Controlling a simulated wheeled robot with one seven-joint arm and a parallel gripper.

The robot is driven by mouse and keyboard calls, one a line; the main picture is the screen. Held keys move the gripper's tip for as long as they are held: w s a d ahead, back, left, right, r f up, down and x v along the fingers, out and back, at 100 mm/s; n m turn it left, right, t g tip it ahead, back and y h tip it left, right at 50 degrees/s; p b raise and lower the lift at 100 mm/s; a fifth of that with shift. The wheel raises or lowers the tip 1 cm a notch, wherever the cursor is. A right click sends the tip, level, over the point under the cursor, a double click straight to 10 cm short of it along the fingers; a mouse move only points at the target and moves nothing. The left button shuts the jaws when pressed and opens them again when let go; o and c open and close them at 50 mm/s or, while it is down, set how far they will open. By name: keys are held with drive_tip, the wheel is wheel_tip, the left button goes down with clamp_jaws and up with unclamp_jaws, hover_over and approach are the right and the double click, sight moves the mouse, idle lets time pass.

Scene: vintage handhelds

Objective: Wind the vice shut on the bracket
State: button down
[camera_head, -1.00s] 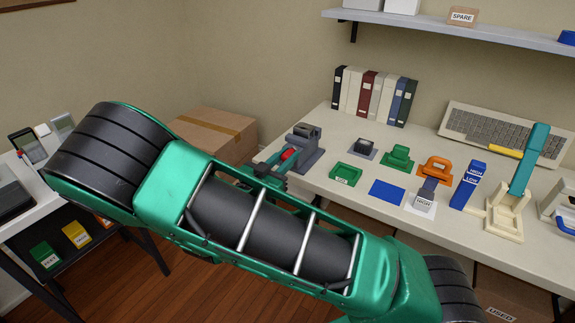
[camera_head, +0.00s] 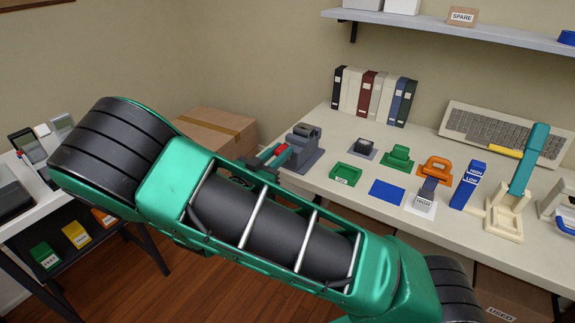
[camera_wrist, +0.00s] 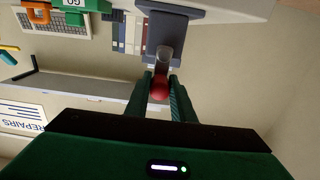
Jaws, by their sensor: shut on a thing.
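The vice (camera_head: 305,160) is a blue-grey block at the near left edge of the bench; its body also shows at the top of the wrist view (camera_wrist: 178,28). A red knob (camera_wrist: 159,88) sits at the end of its pale shaft, facing me. My gripper (camera_wrist: 160,92) is shut on the red knob, one finger on each side. In the head view my gripper (camera_head: 272,160) is beside the vice, partly behind my arm. A dark grey piece shows on top of the vice, but I cannot tell whether it is the bracket or how far the jaws are apart.
A green tray (camera_head: 346,175), a grey pad with a dark block (camera_head: 365,146), a green handle piece (camera_head: 397,157) and an orange one (camera_head: 434,168) stand right of the vice. Binders (camera_head: 374,97) stand behind. A cardboard box (camera_head: 214,135) lies beyond my arm.

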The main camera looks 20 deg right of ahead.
drive_tip(key=shift+w+a+f, duration=0.25)
drive_tip(key=shift+w+a, duration=0.1)
drive_tip(key=shift+w, duration=0.1)
drive_tip(key=shift+w+a+f, duration=0.25)
drive_tip(key=shift+w+a, duration=0.05)
drive_tip(key=shift+w, duration=0.15)
drive_tip(key=shift+w+a+f, duration=0.2)
drive_tip(key=shift+w+f, duration=0.1)
drive_tip(key=shift+f, duration=0.15)
drive_tip(key=shift+w+a+f, duration=0.15)
drive_tip(key=shift+w+f, duration=0.1)
drive_tip(key=shift+f, duration=0.2)
wheel_tip(320, 180, down, 2)
drive_tip(key=shift+f, duration=0.15)
